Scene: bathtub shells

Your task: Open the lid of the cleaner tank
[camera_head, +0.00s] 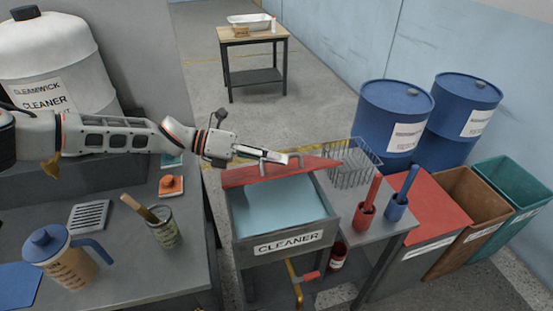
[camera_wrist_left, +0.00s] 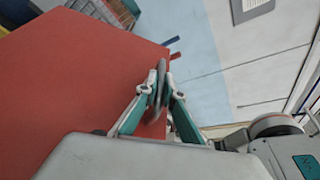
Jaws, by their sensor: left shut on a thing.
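The cleaner tank (camera_head: 280,242) is a grey box with a "CLEANER" label, holding pale blue liquid (camera_head: 278,207). Its red lid (camera_head: 240,177) is raised at the far side, tilted, and the liquid shows in front of it. My left gripper (camera_head: 285,159) is at the lid's upper face, shut on the grey lid handle (camera_head: 268,156). In the left wrist view the fingers close around the handle (camera_wrist_left: 160,85) beside the broad red lid (camera_wrist_left: 75,80). My right gripper is in neither view.
A wire basket (camera_head: 352,163) and red and blue cups (camera_head: 364,215) with handled tools stand right of the tank. Blue drums (camera_head: 393,120) and open bins (camera_head: 465,205) are farther right. A jug (camera_head: 62,262) and a can with a brush (camera_head: 163,228) stand on the left counter.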

